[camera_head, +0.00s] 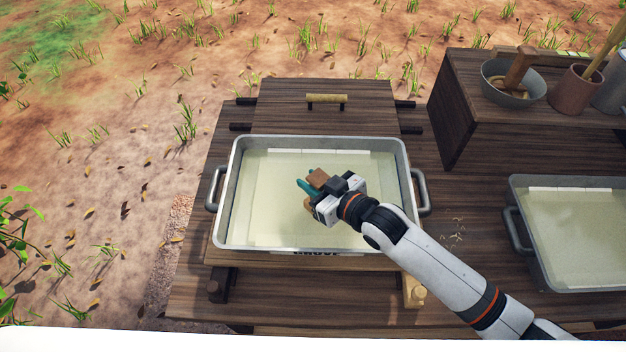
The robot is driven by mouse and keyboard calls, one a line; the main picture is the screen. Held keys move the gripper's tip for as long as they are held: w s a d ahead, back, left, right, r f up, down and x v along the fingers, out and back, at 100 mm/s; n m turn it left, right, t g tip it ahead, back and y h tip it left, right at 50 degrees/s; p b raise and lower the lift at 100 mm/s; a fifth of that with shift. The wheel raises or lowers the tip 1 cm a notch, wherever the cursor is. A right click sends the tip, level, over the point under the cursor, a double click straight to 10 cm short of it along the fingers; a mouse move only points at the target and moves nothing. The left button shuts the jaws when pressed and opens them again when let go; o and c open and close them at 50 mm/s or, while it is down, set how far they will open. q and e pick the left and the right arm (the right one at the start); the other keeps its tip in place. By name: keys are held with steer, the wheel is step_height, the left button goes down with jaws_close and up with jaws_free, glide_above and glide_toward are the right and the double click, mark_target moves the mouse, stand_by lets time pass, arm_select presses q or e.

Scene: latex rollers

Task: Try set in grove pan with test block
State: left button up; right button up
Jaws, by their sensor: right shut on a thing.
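The grove pan (232,197) is a grey metal tray with side handles, holding pale, milky material. Part of its lettering shows on the front wall. My right gripper (313,187) is over the middle of this pan, shut on a small brown block (318,178), which I take to be the test block. Teal fingers show beside the block. I cannot tell whether the block touches the pale surface. The gripper and arm hide part of the pan's right side. My left gripper is not in view.
A second metal pan (513,216) with pale contents sits at the right. A raised shelf at the back right holds a grey bowl (498,92) and a brown pot (575,92). A wooden board with a handle (327,99) lies behind the grove pan.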

steer(key=shift+f+b, duration=0.35)
steer(key=shift+f, duration=0.3)
stand_by(0.7)
step_height(320, 180, up, 10)
steer(key=p, duration=1)
steer(key=shift+r+p, duration=0.1)
steer(key=shift+p, duration=0.25)
